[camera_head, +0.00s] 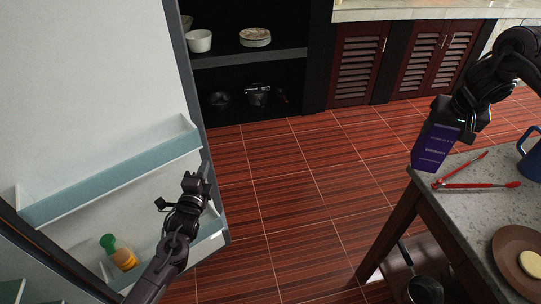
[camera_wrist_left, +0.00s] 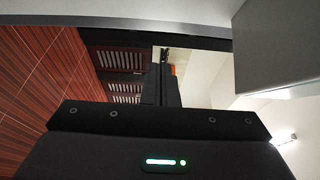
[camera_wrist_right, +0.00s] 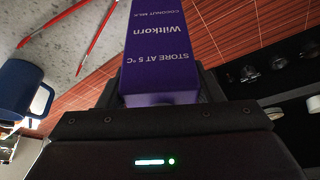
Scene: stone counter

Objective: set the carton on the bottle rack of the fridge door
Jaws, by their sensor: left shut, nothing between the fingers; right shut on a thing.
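The purple carton (camera_head: 433,147), labelled Wiltkorn, is held in my right gripper (camera_head: 447,122), off the counter's left corner. It also fills the top middle of the right wrist view (camera_wrist_right: 162,45). The open fridge door (camera_head: 100,70) stands at the left. It has an upper rack (camera_head: 112,180) with a teal front and a lower rack (camera_head: 210,230), partly hidden by my left arm. My left gripper (camera_head: 203,172) is by the door's free edge, near the racks. It is shut and empty, its fingers together in the left wrist view (camera_wrist_left: 160,85).
An orange bottle with a green cap (camera_head: 119,253) is in the lower rack. The stone counter (camera_head: 480,215) holds red tongs (camera_head: 478,185), a blue mug (camera_head: 530,155) and a brown plate (camera_head: 505,250). Open tiled floor (camera_head: 290,200) lies between door and counter. A dark shelf (camera_head: 250,55) stands behind.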

